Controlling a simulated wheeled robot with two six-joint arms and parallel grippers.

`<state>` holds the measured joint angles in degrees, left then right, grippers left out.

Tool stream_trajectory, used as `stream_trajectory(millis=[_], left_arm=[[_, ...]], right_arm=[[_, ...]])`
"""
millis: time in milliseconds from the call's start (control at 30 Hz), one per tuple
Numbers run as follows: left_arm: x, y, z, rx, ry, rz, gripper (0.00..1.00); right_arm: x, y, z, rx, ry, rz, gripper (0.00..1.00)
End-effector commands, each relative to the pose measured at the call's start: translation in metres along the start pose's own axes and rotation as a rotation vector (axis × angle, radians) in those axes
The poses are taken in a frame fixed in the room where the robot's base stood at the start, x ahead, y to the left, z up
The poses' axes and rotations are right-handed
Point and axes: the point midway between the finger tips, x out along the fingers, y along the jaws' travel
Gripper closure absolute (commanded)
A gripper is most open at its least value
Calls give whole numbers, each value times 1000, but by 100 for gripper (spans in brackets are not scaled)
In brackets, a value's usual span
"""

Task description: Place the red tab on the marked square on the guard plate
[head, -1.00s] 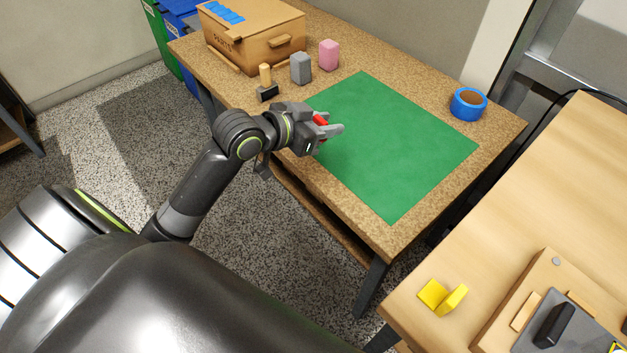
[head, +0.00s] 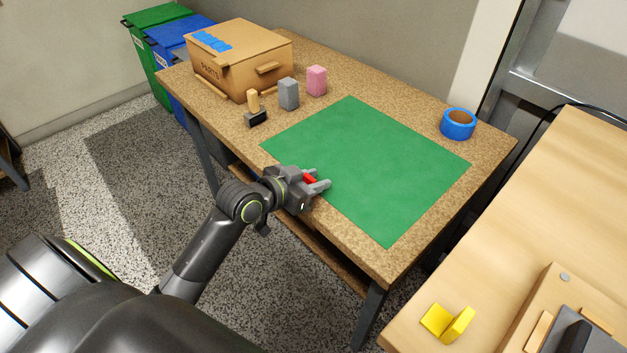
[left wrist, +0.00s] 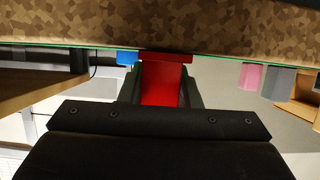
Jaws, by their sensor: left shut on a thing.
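The red tab (head: 309,179) is between the fingers of my left gripper (head: 319,179), which is shut on it over the near-left edge of the green mat. In the left wrist view the red tab (left wrist: 162,85) shows as a red block with a wider end at the fingertips. A dark grey plate (head: 600,322) lies on a wooden block at the bottom right and may be the guard plate. It is cut off by the picture edge, and no marked square shows on it now. My right gripper is not in view.
The green mat (head: 370,170) is empty on the cork-topped table. A cardboard box (head: 240,62), a grey block (head: 288,94), a pink block (head: 317,80), a stamp-like tool (head: 255,110) and blue tape (head: 457,124) stand around it. A yellow bracket (head: 447,322) sits on the right-hand wooden table.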

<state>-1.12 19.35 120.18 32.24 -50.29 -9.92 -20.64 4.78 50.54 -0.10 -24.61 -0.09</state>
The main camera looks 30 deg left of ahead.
Motion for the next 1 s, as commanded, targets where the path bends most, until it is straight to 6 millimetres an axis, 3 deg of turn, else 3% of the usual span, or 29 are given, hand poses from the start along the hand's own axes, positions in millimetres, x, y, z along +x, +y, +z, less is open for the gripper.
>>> stream_trajectory(millis=[233, 267, 400, 767, 1000], left_arm=[[1, 0, 4, 0, 0, 0, 91], [1, 0, 2, 0, 0, 0, 66], [1, 0, 2, 0, 0, 0, 48], [-2, 0, -2, 2, 0, 0, 48], [-43, -1, -1, 7, -4, -1, 48]], right_arm=[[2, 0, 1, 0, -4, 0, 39], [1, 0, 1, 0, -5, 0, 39], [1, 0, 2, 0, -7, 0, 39], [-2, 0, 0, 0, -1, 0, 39], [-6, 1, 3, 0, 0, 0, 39]])
